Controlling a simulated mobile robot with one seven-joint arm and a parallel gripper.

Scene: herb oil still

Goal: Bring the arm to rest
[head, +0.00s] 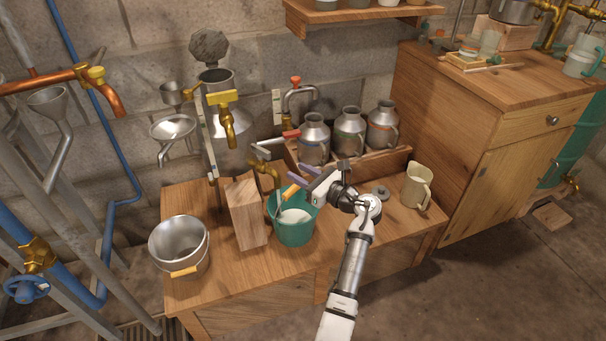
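My gripper (298,174) is at the end of my arm, above the teal bucket (293,232) on the low wooden bench. Its two purple fingers look spread apart, with nothing seen between them. The bucket stands upright with pale contents inside. Its orange handle grip (290,192) is raised close beside the lower finger; I cannot tell whether they touch. My arm reaches in from the bottom of the view, over the bench's front edge.
A wooden block (246,212) and a metal bucket (180,246) stand left of the teal bucket. Brass taps (228,125) hang above. Metal cans (350,132) stand in a wooden rack behind. A beige jug (416,187) is on the right. Blue pipes (72,38) run at far left.

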